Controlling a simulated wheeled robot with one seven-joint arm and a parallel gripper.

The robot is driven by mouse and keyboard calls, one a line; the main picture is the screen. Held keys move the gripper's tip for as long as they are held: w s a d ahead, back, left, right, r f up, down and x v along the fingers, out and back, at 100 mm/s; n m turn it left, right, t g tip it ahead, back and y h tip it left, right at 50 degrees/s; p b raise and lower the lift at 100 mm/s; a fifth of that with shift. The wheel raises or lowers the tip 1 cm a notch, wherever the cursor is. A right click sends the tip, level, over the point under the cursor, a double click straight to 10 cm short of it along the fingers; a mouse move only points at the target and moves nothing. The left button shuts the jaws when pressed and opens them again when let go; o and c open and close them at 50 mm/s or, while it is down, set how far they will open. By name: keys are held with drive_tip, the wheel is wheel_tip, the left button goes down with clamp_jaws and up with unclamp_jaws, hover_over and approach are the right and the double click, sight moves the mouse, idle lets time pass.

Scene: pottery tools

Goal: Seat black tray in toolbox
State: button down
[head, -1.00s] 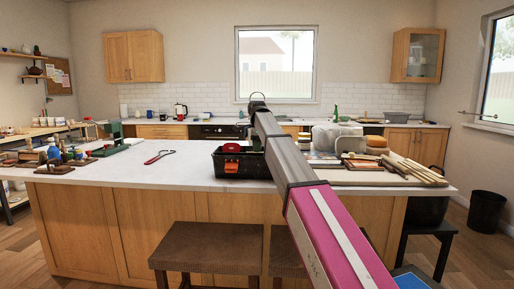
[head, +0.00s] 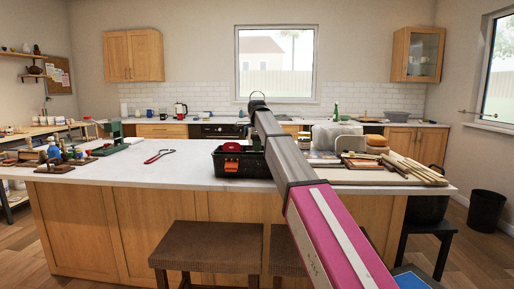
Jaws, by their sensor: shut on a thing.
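The black toolbox (head: 240,172) stands on the island's white worktop, near the middle of the view. An orange-red latch (head: 231,165) is on its front. A red round thing (head: 231,147) shows at its open top. My arm reaches from the lower right to just behind the toolbox and covers its right side. The arm's far end is dark and stands above and behind the box. My gripper's fingers are hidden behind the arm and the box. I cannot pick out the black tray apart from the dark box, nor tell where it sits.
Red-handled pliers or calipers (head: 159,156) lie left of the toolbox. Bottles and small tools crowd the worktop's left end. Wooden sticks (head: 415,170), a sponge (head: 377,145) and a clear container lie to the right. Brown stools stand in front.

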drive_tip(key=shift+f, duration=0.55)
drive_tip(key=c, duration=1.4)
unclamp_jaws()
drive_tip(key=shift+r, duration=5.45)
drive_tip(key=shift+s, duration=0.15)
